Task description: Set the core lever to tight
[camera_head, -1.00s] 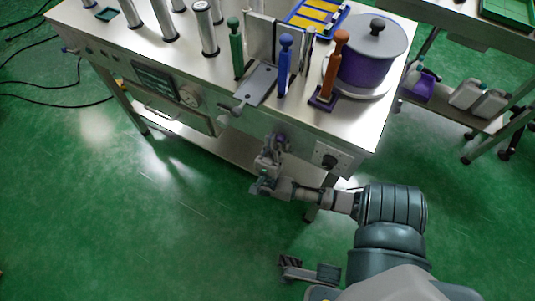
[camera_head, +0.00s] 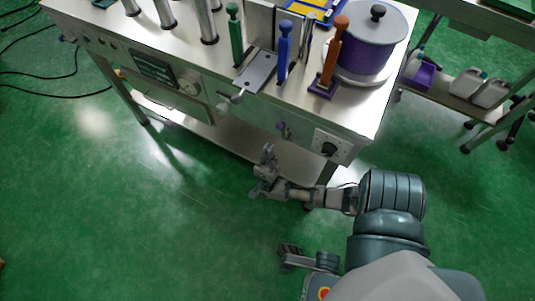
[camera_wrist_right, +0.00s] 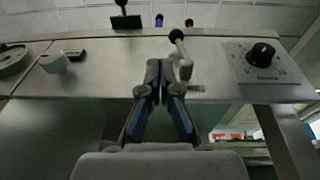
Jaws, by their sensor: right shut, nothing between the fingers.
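The lever that looks like the core lever has a dark purple ball knob (camera_head: 282,127) and stands out from the front panel of the steel bench. In the right wrist view its knob (camera_wrist_right: 176,36) is up, tilted slightly left, above a grey arm and pivot (camera_wrist_right: 185,70).
A black rotary dial (camera_head: 328,148) sits right of the lever on the panel. Green (camera_head: 235,38), blue (camera_head: 285,50) and orange (camera_head: 335,50) handles and a purple pot (camera_head: 368,50) stand on top. Floor before the bench is clear.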

